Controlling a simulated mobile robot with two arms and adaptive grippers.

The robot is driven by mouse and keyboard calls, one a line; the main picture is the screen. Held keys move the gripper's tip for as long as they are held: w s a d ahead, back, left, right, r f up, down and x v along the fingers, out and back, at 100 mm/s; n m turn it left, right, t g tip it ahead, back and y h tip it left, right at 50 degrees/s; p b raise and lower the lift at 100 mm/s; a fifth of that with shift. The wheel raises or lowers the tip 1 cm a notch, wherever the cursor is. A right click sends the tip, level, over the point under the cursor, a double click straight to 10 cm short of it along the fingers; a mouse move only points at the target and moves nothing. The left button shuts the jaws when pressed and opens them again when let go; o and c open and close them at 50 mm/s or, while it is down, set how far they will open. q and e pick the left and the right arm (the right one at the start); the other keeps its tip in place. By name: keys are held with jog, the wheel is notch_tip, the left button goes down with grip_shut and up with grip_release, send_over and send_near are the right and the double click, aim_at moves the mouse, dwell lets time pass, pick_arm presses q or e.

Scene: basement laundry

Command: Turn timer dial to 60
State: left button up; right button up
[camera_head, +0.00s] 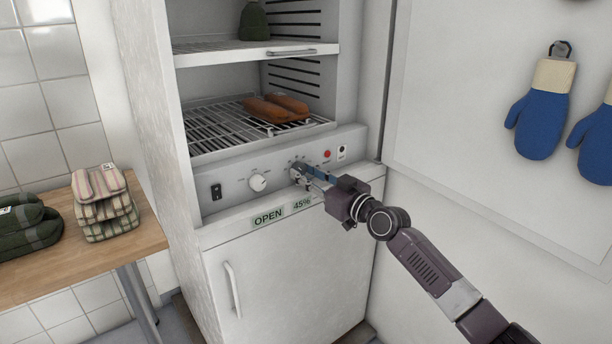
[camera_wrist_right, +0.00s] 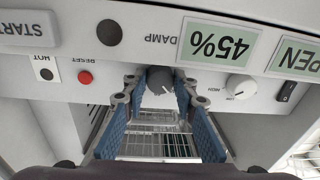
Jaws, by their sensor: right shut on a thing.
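The timer dial is a round grey knob (camera_wrist_right: 160,80) on the front panel of the white cabinet, and its top shows a pale pointer line. My right gripper (camera_head: 302,171) reaches the panel from the right. In the wrist view, which is upside down, my right gripper's (camera_wrist_right: 160,87) blue-padded fingers stand on both sides of the knob, shut on it. In the head view the fingers mostly hide this knob. Its scale marks are too small to read. My left gripper is in neither view.
A white dial (camera_head: 258,182), a rocker switch (camera_head: 215,191) and a red reset button (camera_head: 327,154) share the panel (camera_head: 235,172). A wooden table (camera_head: 130,235) with folded cloths stands left; blue mitts (camera_head: 541,122) hang right.

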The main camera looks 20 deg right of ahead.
jog(key=shift+m, duration=1)
jog(key=m+p, duration=0.2)
jog(key=m, duration=0.3)
jog(key=shift+a+m, duration=0.1)
jog(key=shift+m, duration=0.2)
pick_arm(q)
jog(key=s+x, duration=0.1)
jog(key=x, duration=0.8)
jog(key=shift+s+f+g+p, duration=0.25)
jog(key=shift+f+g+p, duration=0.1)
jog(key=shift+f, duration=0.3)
pick_arm(e)
jog(key=shift+f+m, duration=0.1)
jog(key=shift+m, duration=0.6)
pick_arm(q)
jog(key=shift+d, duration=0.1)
pick_arm(e)
jog(key=o, duration=0.9)
jog(key=v, duration=1.2)
jog(key=shift+s+a+f, duration=0.1)
jog(key=shift+s+a, duration=0.05)
